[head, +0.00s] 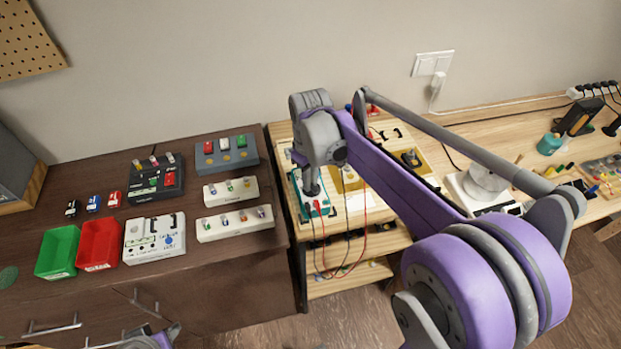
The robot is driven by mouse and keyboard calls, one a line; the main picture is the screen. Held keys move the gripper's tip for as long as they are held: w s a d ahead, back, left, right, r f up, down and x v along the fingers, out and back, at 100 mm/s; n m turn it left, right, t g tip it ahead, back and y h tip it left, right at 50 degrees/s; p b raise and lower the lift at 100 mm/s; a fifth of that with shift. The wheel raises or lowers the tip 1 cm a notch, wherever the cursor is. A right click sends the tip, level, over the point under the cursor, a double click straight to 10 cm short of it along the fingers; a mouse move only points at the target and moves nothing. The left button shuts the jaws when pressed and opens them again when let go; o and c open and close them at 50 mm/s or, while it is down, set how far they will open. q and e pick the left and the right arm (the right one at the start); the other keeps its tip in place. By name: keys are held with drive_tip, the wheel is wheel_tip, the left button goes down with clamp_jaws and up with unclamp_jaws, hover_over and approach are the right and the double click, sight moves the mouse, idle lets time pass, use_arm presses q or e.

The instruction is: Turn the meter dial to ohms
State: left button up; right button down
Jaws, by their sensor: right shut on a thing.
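The meter (322,210) is a small teal-cased unit lying on the light wooden bench, left of centre. My right gripper (312,192) points down onto the meter from above. It is shut at the meter's face, where the dial would be. The gripper and wrist hide the dial, so its setting cannot be read. Only a small part of my left arm's end (150,340) shows at the bottom left edge, away from the meter, and its jaws are not clear.
Red and dark leads (365,215) hang from the bench's front edge. A dark cabinet at left holds a green bin (58,252), a red bin (98,244), a white panel box (155,240) and several pedal-like units. My right arm covers much of the bench.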

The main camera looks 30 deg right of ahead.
drive_tip(key=shift+n, duration=0.5)
drive_tip(key=c, duration=0.9)
unclamp_jaws()
drive_tip(key=shift+o, duration=0.2)
wheel_tip(320, 180, up, 11)
drive_tip(key=shift+p, duration=0.4)
drive_tip(key=shift+s+a+f, duration=0.1)
drive_tip(key=shift+f, duration=0.05)
